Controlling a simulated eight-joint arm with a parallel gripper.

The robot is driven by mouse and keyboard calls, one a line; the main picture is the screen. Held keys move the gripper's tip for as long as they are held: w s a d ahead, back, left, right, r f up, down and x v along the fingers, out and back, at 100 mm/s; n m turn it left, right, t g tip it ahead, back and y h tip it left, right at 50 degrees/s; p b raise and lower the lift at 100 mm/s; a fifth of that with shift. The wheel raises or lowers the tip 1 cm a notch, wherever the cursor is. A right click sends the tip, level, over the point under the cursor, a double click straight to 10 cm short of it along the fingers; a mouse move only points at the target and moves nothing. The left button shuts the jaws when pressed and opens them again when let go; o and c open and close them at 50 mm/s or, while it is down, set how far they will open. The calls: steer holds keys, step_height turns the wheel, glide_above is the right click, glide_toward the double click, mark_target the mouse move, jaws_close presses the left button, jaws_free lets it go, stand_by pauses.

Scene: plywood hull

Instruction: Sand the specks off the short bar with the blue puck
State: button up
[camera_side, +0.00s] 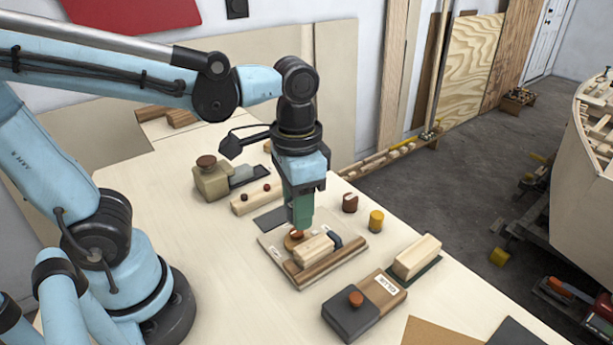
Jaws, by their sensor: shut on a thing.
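The short bar (316,248), a pale wooden block, lies on a light board (275,252) beside a brown wooden strip (330,263). Specks on it are too small to make out. A dark blue rounded piece (336,241), perhaps the blue puck, sits at the bar's far right end, partly hidden. My gripper (300,226) points straight down with green fingers at the bar's left end. It is shut on the orange-red knob of a round tan puck (291,242). The puck is low, by the bar; whether it touches the bar or board cannot be told.
A pale block on a green base (417,258) is to the right. A yellow cylinder (376,220) and a brown round piece (350,202) stand behind.

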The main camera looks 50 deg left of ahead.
mark_target(298, 254)
steer(key=shift+f, duration=0.15)
steer(key=shift+f, duration=3.95)
steer(key=shift+w+r, duration=0.15)
steer(key=shift+w, duration=0.25)
jaws_close()
steer(key=shift+w+f, duration=0.2)
steer(key=shift+w, duration=1.35)
steer(key=shift+s+r, duration=0.1)
steer(key=shift+r, duration=0.05)
steer(key=shift+s+f, duration=0.15)
steer(key=shift+s, duration=0.65)
steer(key=shift+s+f, duration=0.1)
steer(key=shift+s, duration=0.65)
steer(key=shift+s+r, duration=0.2)
steer(key=shift+s, duration=0.15)
steer(key=shift+r, duration=3.95)
